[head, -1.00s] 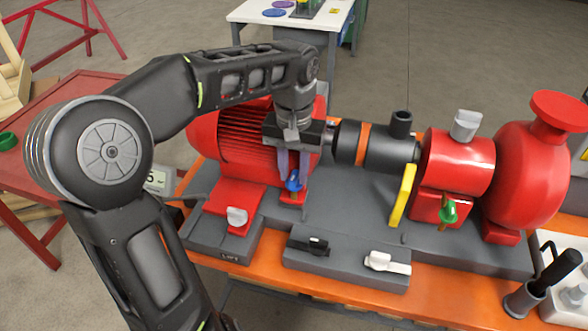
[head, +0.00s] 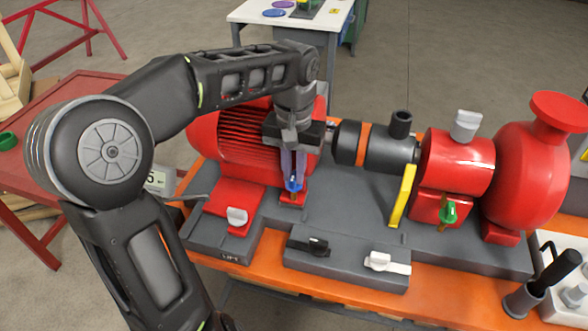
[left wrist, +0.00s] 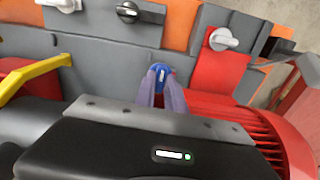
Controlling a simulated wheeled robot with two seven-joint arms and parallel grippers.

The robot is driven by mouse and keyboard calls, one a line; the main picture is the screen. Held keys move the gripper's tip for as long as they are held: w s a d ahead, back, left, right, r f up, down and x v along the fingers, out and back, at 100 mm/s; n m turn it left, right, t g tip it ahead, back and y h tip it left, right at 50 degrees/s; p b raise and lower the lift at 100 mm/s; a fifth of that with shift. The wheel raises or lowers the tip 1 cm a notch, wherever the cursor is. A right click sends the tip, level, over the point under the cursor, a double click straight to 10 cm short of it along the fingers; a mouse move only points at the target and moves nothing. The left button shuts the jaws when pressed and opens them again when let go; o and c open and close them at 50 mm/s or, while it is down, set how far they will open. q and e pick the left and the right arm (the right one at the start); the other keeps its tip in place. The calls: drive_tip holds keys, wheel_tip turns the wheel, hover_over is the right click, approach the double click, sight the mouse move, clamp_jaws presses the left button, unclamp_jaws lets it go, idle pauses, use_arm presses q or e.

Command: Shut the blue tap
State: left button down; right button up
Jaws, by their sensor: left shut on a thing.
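The blue tap (head: 293,181) sits low on the front of the skid, beside the red motor (head: 250,140). My left gripper (head: 293,176) comes down on it from above and is shut on its handle. In the left wrist view the blue tap (left wrist: 161,77) shows between the two fingertips (left wrist: 161,80), which cover part of it. The handle's exact angle is hard to tell. My right gripper is not in any view.
A green tap (head: 449,212) is at the right below a red housing. A yellow lever (head: 402,196) stands between. Black (head: 317,246) and white (head: 379,261) knobs sit on a grey front panel (head: 345,274). A white knob (head: 237,216) is at the left.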

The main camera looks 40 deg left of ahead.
use_arm(q)
drive_tip(key=m+p, duration=0.1)
drive_tip(key=m, duration=0.2)
drive_tip(key=shift+r+m, duration=0.1)
drive_tip(key=shift+m, duration=0.3)
drive_tip(key=m+p, duration=0.1)
drive_tip(key=m, duration=0.3)
drive_tip(key=shift+m, duration=0.3)
drive_tip(key=m+p, duration=0.1)
drive_tip(key=m, duration=0.4)
drive_tip(key=shift+p, duration=0.3)
drive_tip(key=shift+m+p, duration=0.4)
drive_tip(key=shift+m, duration=1.7)
drive_tip(key=c, duration=1.4)
unclamp_jaws()
